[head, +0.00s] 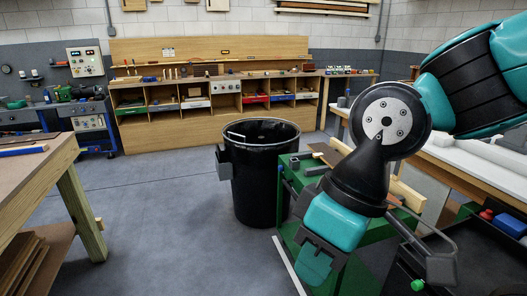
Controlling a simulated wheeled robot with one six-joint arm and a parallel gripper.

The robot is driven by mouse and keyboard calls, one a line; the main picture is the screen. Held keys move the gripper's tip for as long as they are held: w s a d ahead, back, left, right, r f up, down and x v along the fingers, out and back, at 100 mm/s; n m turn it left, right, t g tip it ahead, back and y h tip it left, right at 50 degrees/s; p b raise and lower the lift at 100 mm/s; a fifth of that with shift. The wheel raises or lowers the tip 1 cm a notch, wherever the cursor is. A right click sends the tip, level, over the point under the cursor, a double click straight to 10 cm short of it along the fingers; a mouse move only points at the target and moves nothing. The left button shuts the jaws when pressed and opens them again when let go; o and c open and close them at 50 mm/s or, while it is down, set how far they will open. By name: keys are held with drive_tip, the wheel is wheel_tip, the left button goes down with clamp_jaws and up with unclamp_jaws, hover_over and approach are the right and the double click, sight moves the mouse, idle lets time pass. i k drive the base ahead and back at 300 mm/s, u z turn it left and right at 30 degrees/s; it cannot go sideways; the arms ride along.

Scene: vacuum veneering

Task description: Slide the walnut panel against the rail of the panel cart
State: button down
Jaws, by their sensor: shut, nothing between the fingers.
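The panel cart (290,232) is a green cart at centre right, with a pale wooden rail (408,197) at its right side. A dark brown panel, which looks like the walnut panel (326,153), lies on the cart's top at the far side. My arm hides much of the cart top and part of the panel, so I cannot tell whether the panel touches the rail.
A black bin (262,180) stands close to the cart's left. A wooden table (65,170) is at left and a bench with a white top (480,158) at right. A long workbench (165,130) lines the back wall. Grey floor between is clear.

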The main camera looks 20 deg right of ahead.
sight(315, 156)
drive_tip(key=u, duration=0.55)
drive_tip(key=i, duration=1.45)
drive_tip(key=z, duration=0.45)
drive_tip(key=i, duration=1.45)
drive_tip(key=z, duration=0.9)
